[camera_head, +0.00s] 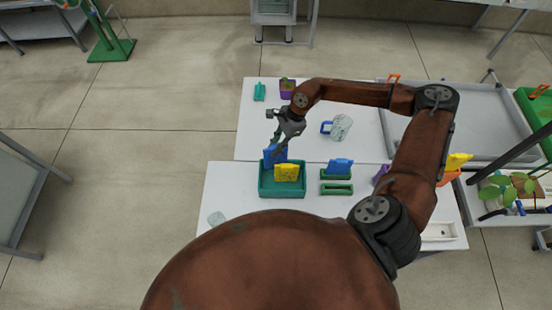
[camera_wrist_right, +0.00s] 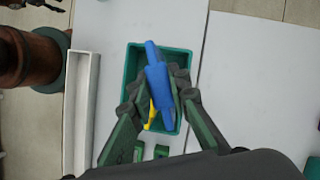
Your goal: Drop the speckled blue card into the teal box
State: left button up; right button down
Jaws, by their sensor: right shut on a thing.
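A blue card (camera_head: 270,158) is held by my right gripper (camera_head: 279,142) above the far part of the teal box (camera_head: 267,192). In the wrist view the gripper's fingers (camera_wrist_right: 157,84) are shut on the blue card (camera_wrist_right: 157,88), which overlaps the opening of the teal box (camera_wrist_right: 131,62). Speckles on the card are too small to tell. A yellow card (camera_head: 287,173) stands in or over the box and partly shows in the wrist view (camera_wrist_right: 152,113). I cannot tell whether the blue card touches the box. My left gripper is not in view.
Another blue card (camera_head: 341,166) stands in a green holder (camera_head: 336,177), with an empty green holder (camera_head: 337,189) in front. A clear mug with a blue handle (camera_head: 341,127) stands behind. A white tray (camera_wrist_right: 80,110) lies beside the box in the wrist view. The table left of the box is mostly clear.

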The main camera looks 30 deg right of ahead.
aim_at(276, 158)
notch_tip(276, 158, down, 8)
jog(key=shift+f+p, duration=0.15)
jog(key=shift+p, duration=0.55)
jog(key=shift+f+b, duration=0.65)
jog(key=shift+f, duration=0.05)
jog(key=c, duration=2.1)
grip_release()
jog(key=shift+r, duration=0.1)
